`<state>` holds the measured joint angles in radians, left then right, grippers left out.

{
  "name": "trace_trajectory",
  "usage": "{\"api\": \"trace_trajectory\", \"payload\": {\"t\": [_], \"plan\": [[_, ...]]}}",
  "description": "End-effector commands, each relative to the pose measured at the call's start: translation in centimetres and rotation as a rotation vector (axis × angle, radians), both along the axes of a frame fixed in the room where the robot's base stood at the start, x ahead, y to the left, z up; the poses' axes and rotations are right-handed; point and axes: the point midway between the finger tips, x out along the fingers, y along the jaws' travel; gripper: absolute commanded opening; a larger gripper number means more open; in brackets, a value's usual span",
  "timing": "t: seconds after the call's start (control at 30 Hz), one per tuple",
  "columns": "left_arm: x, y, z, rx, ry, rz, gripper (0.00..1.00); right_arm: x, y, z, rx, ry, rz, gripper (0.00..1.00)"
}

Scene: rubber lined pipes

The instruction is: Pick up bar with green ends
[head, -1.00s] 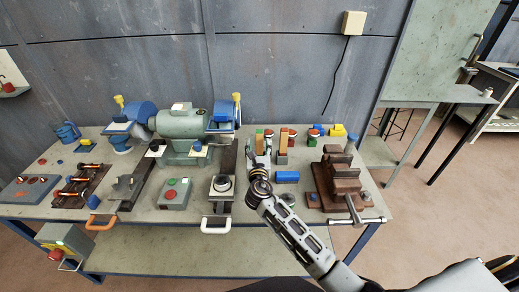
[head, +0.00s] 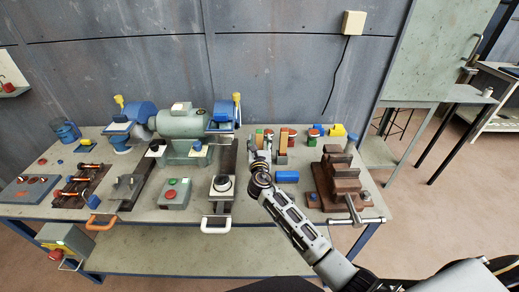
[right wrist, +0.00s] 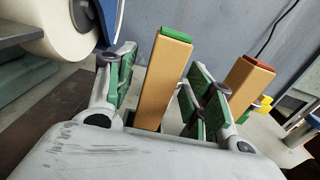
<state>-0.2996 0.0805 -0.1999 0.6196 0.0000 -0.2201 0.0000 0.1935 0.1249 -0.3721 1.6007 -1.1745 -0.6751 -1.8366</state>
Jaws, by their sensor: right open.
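The bar with green ends (head: 259,134) is an orange-tan block standing upright near the back of the workbench. In the right wrist view it (right wrist: 164,82) stands between my right gripper's spread green-padded fingers, with its green top clearly visible and its lower end hidden. My right gripper (head: 260,155) is open and holds nothing. In the head view it partly covers the bar's lower part. Whether a finger touches the bar I cannot tell. My left gripper is not in view.
A similar bar with a red end (right wrist: 245,84) stands just right of my right gripper's fingers. A blue block (head: 287,177) and a brown vise (head: 340,180) are to the right. A green bench grinder (head: 183,123) stands at left, close by.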

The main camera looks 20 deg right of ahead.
Motion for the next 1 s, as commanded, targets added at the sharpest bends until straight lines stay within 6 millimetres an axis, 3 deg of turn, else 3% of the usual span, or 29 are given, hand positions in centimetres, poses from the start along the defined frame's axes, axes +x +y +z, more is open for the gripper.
{"api": "trace_trajectory", "payload": {"t": [0.2,0.67,1.0], "plan": [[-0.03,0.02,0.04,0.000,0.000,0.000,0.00,1.12,-0.31,0.05,0.001,0.000,-0.001,0.53],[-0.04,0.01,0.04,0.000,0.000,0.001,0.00,1.16,-0.33,0.03,0.001,0.000,0.000,0.53],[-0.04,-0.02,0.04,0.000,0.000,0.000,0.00,1.15,-0.34,0.03,0.001,0.000,0.000,0.12]]}}
